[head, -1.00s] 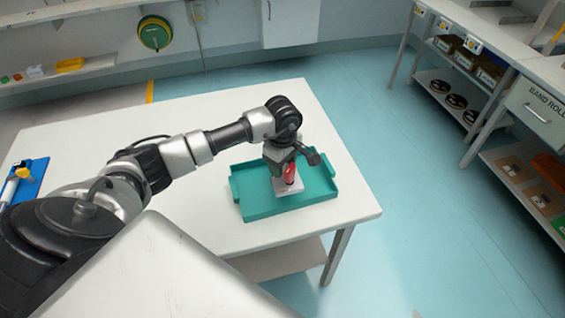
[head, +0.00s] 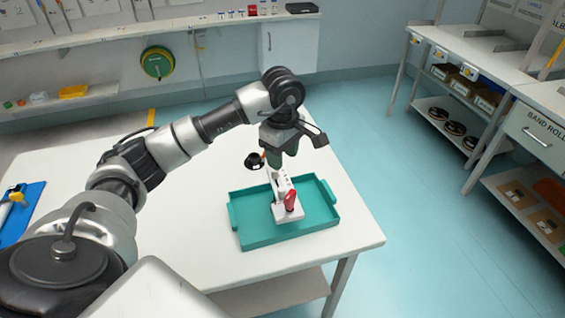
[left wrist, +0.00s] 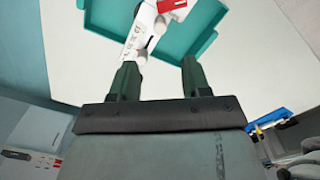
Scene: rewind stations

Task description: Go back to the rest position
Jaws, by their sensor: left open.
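My left gripper (head: 275,160) is open and empty in the head view, raised above the far side of a teal tray (head: 247,236). A white device (head: 281,187) with a red part (head: 290,201) stands in the tray, below the gripper and apart from it. The left wrist view shows the two green fingers of my left gripper (left wrist: 160,72) spread apart. The white device (left wrist: 137,38) and its red part (left wrist: 171,5) lie beyond them there, with the tray (left wrist: 100,14) around. My right gripper is in neither view.
The tray sits on a white table (head: 190,230). A small black round thing (head: 254,160) shows beside the gripper; I cannot tell what it rests on. A blue board (head: 22,212) lies at the table's left. Shelving (head: 450,105) stands right, across open blue floor (head: 440,235).

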